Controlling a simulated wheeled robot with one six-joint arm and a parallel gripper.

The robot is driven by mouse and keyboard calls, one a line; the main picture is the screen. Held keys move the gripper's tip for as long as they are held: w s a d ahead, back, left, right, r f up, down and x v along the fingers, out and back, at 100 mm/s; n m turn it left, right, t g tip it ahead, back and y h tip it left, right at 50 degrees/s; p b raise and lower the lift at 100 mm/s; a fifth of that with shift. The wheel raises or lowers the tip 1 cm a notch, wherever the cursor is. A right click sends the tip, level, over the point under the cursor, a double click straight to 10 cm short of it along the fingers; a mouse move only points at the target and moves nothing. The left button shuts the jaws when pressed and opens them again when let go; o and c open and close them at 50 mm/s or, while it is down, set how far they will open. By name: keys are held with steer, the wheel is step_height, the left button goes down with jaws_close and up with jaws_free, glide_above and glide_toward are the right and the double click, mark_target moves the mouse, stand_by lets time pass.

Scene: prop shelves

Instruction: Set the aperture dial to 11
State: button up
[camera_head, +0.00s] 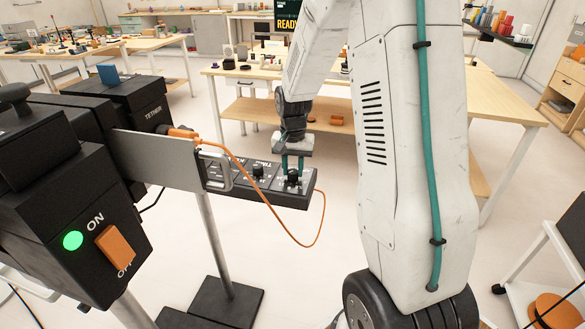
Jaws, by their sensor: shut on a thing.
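A long black control panel (272,197) with several small dials sits at the end of a grey plate on a stand, left of my arm. My gripper (292,173) points down over the right end of this panel, its teal fingers shut around a small black dial (293,179). The fingers hide much of the dial. Its pointer and the scale numbers are too small to read. A second dial (258,171) stands to the left, with white lettering near it.
A black box with an orange ON/OFF switch (114,248) and lit green lamp (73,240) stands at left. A wooden workbench (235,105) is behind.

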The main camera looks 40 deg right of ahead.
mark_target(294, 171)
steer(key=o, duration=1)
steer(key=shift+s, duration=0.1)
steer(key=shift+r, duration=3.9)
